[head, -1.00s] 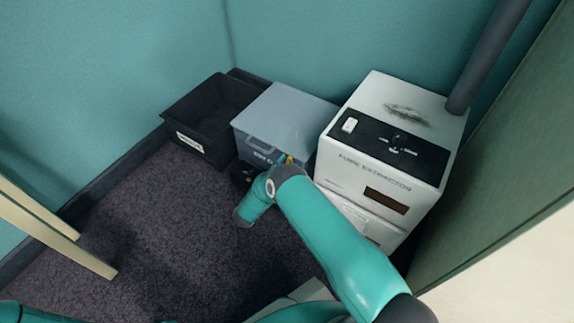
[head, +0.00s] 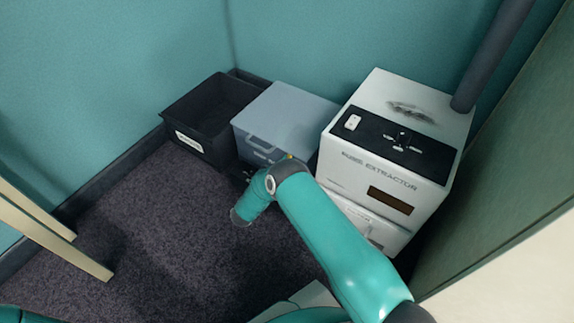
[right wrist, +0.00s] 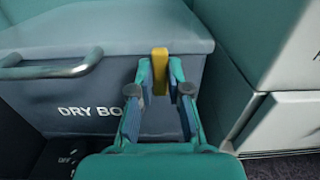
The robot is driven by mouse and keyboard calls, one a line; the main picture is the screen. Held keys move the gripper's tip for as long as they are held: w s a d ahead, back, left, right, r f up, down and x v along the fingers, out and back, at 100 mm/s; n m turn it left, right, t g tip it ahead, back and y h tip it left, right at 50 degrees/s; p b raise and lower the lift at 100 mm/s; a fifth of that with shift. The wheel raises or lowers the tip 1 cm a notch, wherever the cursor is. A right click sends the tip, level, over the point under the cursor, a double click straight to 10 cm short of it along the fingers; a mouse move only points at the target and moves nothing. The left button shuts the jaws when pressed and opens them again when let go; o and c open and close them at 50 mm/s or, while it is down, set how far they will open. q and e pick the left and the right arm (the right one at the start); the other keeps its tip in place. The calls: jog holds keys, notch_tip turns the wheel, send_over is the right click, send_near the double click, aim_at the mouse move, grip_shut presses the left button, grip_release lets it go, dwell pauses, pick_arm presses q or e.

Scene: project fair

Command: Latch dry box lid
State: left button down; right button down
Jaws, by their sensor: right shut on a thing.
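The dry box (head: 290,105) is a grey-blue box with a flat lid (right wrist: 110,28), which lies down on the body. Its front carries white DRY BO lettering (right wrist: 88,112), partly hidden, and a bar handle (right wrist: 50,70) at the left. A yellow latch (right wrist: 160,72) stands upright at the lid's front edge. My right gripper (right wrist: 160,78) is shut on the latch, a finger on each side. In the head view my right arm hides most of the gripper. My left gripper is not in view.
An open black bin (head: 205,115) stands left of the dry box. The white fume extractor (head: 385,160) stands close on the right, with a dark pipe (head: 490,55) behind. A small dark item (right wrist: 65,158) lies low before the box. Carpet (head: 170,230) is clear at front left.

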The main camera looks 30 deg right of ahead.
jog(key=c, duration=1.1)
grip_release()
jog(key=shift+a, duration=0.1)
jog(key=v, duration=1.2)
jog(key=shift+f, duration=0.1)
